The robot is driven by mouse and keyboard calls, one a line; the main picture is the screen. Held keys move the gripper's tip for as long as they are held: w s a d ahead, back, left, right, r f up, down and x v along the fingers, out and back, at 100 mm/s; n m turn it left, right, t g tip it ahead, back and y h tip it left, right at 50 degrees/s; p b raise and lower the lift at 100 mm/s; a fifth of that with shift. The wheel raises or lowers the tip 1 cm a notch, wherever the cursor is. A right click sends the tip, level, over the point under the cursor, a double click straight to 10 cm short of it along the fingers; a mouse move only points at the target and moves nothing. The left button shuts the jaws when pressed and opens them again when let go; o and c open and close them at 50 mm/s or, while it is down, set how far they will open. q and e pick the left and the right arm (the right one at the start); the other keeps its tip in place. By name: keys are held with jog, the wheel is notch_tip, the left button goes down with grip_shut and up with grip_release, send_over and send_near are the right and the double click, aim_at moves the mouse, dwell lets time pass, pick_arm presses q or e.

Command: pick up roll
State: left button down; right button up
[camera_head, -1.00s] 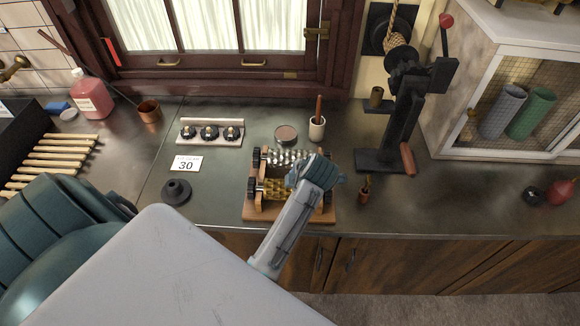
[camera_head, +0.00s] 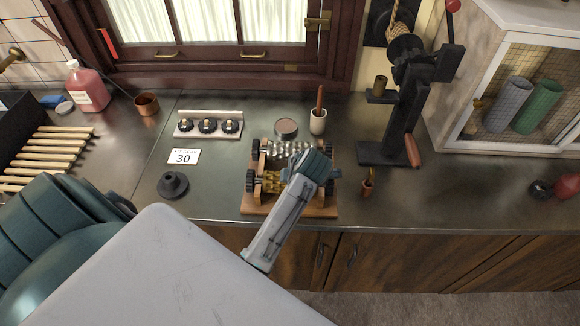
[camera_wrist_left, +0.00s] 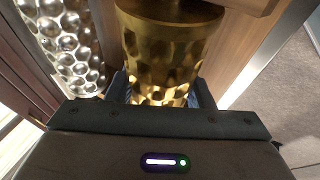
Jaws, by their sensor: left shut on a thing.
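A gold dimpled roller (camera_head: 271,184) lies in the front of a wooden stand (camera_head: 262,209). My left gripper (camera_head: 315,168) is over the right part of the stand and hides the roller's right end. In the left wrist view the gold roller (camera_wrist_left: 165,50) fills the space between the dark fingers of my left gripper (camera_wrist_left: 160,93), which are shut on it. A silver dimpled roller (camera_head: 285,148) lies behind it, and it also shows at the left of the wrist view (camera_wrist_left: 62,40). I cannot tell whether the gold roller is clear of its supports. My right gripper is out of view.
A black lever press (camera_head: 392,135) stands to the right, with a small brush pot (camera_head: 367,186) before it. A cup (camera_head: 317,122), a round tin (camera_head: 286,127) and a rack of knobs (camera_head: 209,125) stand behind.

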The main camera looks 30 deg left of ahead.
pick_arm(q)
jog(key=shift+r, duration=0.1)
jog(key=shift+w+r, duration=0.15)
jog(key=shift+r, duration=0.1)
notch_tip(320, 180, up, 8)
jog(key=shift+r+b, duration=0.1)
jog(key=shift+b, duration=0.9)
jog(key=shift+r, duration=0.6)
